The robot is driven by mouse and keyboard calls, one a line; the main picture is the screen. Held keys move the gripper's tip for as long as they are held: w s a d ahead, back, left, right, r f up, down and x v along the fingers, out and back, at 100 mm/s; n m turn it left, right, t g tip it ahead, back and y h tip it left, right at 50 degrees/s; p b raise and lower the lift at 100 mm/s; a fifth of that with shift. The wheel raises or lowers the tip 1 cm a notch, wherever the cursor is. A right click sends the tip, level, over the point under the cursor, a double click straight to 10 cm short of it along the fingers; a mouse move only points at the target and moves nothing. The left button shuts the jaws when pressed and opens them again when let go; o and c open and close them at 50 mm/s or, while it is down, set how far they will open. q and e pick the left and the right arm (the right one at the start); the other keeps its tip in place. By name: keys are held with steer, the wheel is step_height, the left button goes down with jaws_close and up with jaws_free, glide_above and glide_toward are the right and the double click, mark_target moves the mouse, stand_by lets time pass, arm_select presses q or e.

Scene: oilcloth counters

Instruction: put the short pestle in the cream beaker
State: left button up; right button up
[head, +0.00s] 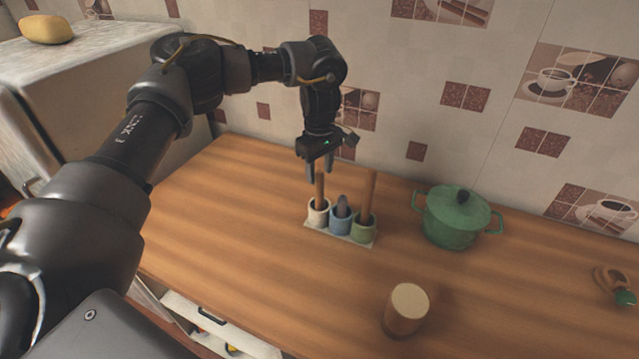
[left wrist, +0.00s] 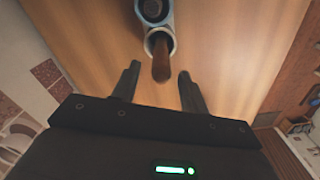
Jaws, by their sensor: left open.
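A cream beaker (head: 318,215) stands at the left end of a small pale tray (head: 330,235), with a brown wooden pestle (head: 320,188) upright in it. A blue beaker (head: 340,222) in the middle holds a short dark grey pestle (head: 342,203). A green beaker (head: 363,231) at the right holds a taller wooden pestle (head: 369,190). My left gripper (head: 320,172) is open, pointing down over the cream beaker, its fingers on either side of the wooden pestle's top. The left wrist view shows this pestle (left wrist: 160,62) between the open fingers, and the cream beaker's rim (left wrist: 174,41) beyond.
A green lidded pot (head: 455,222) stands right of the tray. A wooden cylinder with a pale top (head: 405,310) stands near the front. A small green-and-wood item (head: 615,285) lies at far right. The tiled wall is behind; the counter left of the tray is clear.

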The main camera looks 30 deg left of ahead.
arm_select(q)
step_height(320, 180, up, 6)
steer(key=shift+r, duration=0.7)
arm_select(e)
steer(key=shift+a+f, duration=0.3)
steer(key=shift+f, duration=0.1)
